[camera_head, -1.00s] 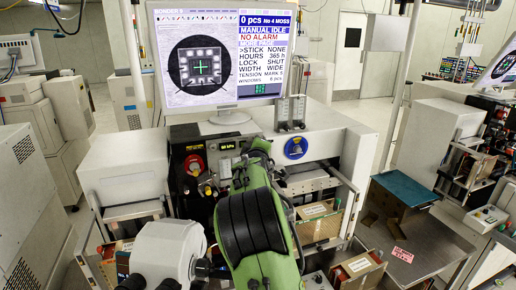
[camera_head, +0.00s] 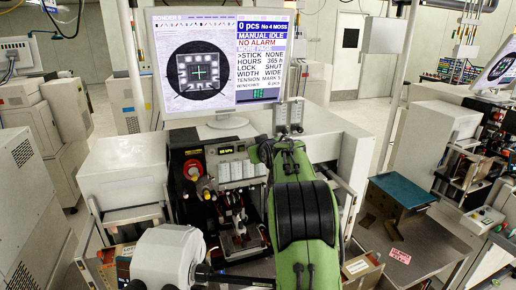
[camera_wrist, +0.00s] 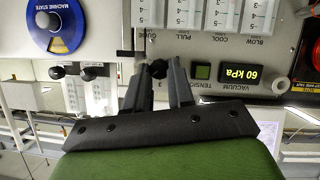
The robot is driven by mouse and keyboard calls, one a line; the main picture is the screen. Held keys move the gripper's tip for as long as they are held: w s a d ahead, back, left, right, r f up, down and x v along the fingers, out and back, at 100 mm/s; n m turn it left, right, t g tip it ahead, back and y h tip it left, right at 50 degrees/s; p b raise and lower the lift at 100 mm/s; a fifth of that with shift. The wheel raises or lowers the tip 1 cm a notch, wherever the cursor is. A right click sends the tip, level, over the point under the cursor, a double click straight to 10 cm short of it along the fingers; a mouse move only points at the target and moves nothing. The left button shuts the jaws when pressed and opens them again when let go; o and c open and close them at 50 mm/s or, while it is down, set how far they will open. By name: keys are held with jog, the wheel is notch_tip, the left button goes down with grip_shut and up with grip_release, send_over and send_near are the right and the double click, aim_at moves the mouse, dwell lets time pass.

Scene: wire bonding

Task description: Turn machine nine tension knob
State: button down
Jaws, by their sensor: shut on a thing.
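The tension knob (camera_wrist: 158,69) is a small black knob on the machine's pale front panel, in the wrist view beside the printed word TENSION. My gripper (camera_wrist: 159,76) has its two grey fingers around this knob, one on each side, shut on it. The fingers partly cover the knob, so its pointer and scale cannot be read. In the head view, my green arm hides the gripper and the knob. The monitor (camera_head: 218,62) reads BONDER 9, MANUAL IDLE, NO ALARM and TENSION MARK 5.
In the wrist view, a blue machine state dial (camera_wrist: 57,22), a lit 60 kPa vacuum display (camera_wrist: 241,78) and white slider scales (camera_wrist: 208,14) surround the knob. A white microscope head (camera_head: 166,257) stands at front left. A metal side table (camera_head: 425,248) is at right.

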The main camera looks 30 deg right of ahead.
jog(key=m, duration=0.1)
jog(key=m+y+p, duration=0.1)
jog(key=m+y, duration=0.1)
jog(key=shift+s+d+f+m+t, duration=0.1)
jog(key=shift+d+f+m+t, duration=0.05)
jog(key=shift+d+m+t, duration=0.15)
jog(key=shift+y, duration=0.4)
jog(key=shift+f, duration=0.1)
jog(key=c, duration=1)
grip_release()
jog(key=shift+r, duration=0.2)
jog(key=b+v, duration=0.2)
jog(key=v, duration=1.3)
jog(key=shift+s+a+b, duration=0.2)
jog(key=shift+s+b, duration=0.1)
jog(key=shift+s, duration=0.1)
